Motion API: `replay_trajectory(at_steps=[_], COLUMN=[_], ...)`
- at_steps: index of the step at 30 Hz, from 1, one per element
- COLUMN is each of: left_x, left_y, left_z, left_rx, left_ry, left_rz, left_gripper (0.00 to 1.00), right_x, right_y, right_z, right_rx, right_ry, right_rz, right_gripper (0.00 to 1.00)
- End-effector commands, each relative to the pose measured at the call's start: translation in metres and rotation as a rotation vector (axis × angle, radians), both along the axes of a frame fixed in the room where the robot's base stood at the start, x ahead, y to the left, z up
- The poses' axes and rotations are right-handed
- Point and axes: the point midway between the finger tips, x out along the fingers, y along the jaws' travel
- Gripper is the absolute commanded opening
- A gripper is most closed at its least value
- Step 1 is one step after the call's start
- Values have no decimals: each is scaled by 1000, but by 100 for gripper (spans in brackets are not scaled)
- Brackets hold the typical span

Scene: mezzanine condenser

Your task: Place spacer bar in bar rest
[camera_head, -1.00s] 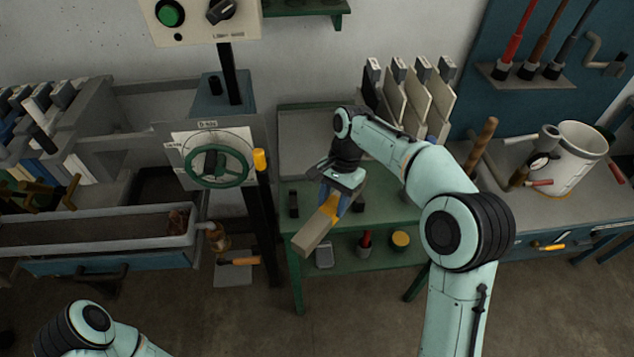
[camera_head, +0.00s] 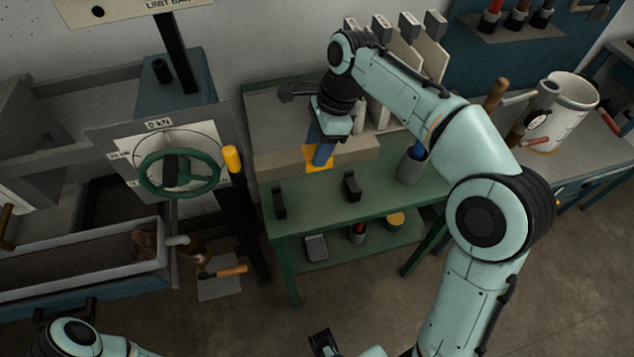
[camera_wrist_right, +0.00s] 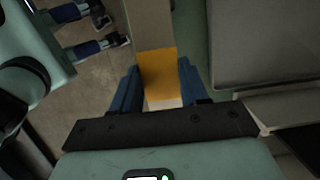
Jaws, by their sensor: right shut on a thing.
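The spacer bar (camera_head: 355,149) is a long beige block with a yellow band at its middle. My right gripper (camera_head: 321,158) is shut on the bar at this band, with its blue fingers pointing down. In the right wrist view the bar (camera_wrist_right: 150,22) runs up from between the fingers (camera_wrist_right: 160,88). The bar lies crosswise over the green bench, behind two small black supports that look like the bar rest (camera_head: 352,186); the other support (camera_head: 279,203) is to the left. I cannot tell the bar's exact height.
The green bench (camera_head: 310,222) has clear room around the supports. A grey cup (camera_head: 412,166) stands at its right. Upright plates in holders stand behind. At the left are a green handwheel (camera_head: 179,173) and a yellow-topped lever (camera_head: 232,160).

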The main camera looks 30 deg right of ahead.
Motion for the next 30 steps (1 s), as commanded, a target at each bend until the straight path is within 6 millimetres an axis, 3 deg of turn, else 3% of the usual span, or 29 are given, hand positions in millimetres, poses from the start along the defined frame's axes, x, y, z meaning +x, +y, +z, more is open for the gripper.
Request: replay_trajectory(at_steps=[3, 9, 16, 24, 30], left_x=[-3, -5, -6, -7, -7], left_y=[0, 0, 0, 0, 0], left_z=[-10, -17, -20, -27, -27], left_rx=[0, 0, 0, 1, 1], left_ry=[3, 6, 7, 8, 8], left_rz=[0, 0, 0, 0, 0], left_gripper=[53, 53, 53, 53, 53], right_x=[0, 0, 1, 0, 1], right_y=[0, 0, 0, 0, 0], right_z=[-30, -65, -80, -114, -118], right_rx=[1, 1, 2, 1, 2], right_ry=[0, -3, -5, -3, -6], right_rz=[-1, 0, 0, 0, 1], right_gripper=[0, 0, 0, 0, 0])
